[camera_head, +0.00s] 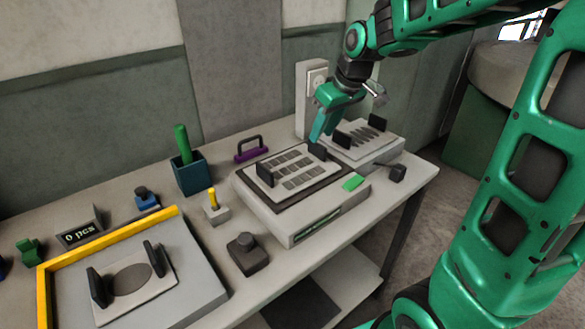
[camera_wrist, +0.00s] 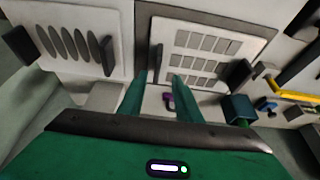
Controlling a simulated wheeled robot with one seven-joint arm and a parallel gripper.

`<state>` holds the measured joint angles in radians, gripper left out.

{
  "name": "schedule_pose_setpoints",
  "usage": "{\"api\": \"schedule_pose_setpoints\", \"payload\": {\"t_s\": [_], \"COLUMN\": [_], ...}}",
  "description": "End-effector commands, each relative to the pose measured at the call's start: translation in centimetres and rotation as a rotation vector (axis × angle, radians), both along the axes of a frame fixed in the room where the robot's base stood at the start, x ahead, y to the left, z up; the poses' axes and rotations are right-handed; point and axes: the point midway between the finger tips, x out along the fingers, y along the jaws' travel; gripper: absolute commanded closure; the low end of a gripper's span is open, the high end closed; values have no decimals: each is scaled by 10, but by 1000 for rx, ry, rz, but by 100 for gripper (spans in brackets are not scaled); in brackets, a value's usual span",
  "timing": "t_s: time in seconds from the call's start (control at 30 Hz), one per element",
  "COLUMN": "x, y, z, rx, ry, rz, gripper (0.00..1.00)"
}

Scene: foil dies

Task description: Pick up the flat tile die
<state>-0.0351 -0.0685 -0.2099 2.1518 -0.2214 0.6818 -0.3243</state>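The flat tile die (camera_head: 289,168) is a light plate with rows of grey square cells and a black upright handle at each end. It lies on a dark pad on the middle machine. In the wrist view the tile die (camera_wrist: 203,50) lies ahead, slightly right of centre. My gripper (camera_head: 322,125) hangs in the air near the tile die's far right handle. In the wrist view my gripper (camera_wrist: 160,92) has its two green fingers apart with nothing held between them. The near handle (camera_wrist: 157,62) shows just beyond the fingertips.
A die with slim oval slots (camera_head: 362,137) lies to the right. A die with one large oval (camera_head: 130,279) lies left inside a yellow-edged station. A blue cup (camera_head: 188,175), a purple handle (camera_head: 251,149) and a white socket post (camera_head: 311,95) stand behind. A dark knob block (camera_head: 247,254) is in front.

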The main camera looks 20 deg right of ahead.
Motion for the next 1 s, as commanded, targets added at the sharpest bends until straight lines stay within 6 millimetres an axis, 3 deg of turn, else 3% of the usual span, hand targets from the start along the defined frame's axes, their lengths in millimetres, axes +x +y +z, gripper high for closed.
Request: {"api": "schedule_pose_setpoints", "payload": {"t_s": [0.33, 0.6, 0.93, 1.0], "x": [10, 24, 27, 27], "y": [0, 1, 2, 2], "z": [-27, -60, -66, -66], "rx": [0, 0, 0, 0], "ry": [3, 4, 2, 2], "rz": [-4, -5, -6, -6], "gripper": [69, 69, 69, 83]}}
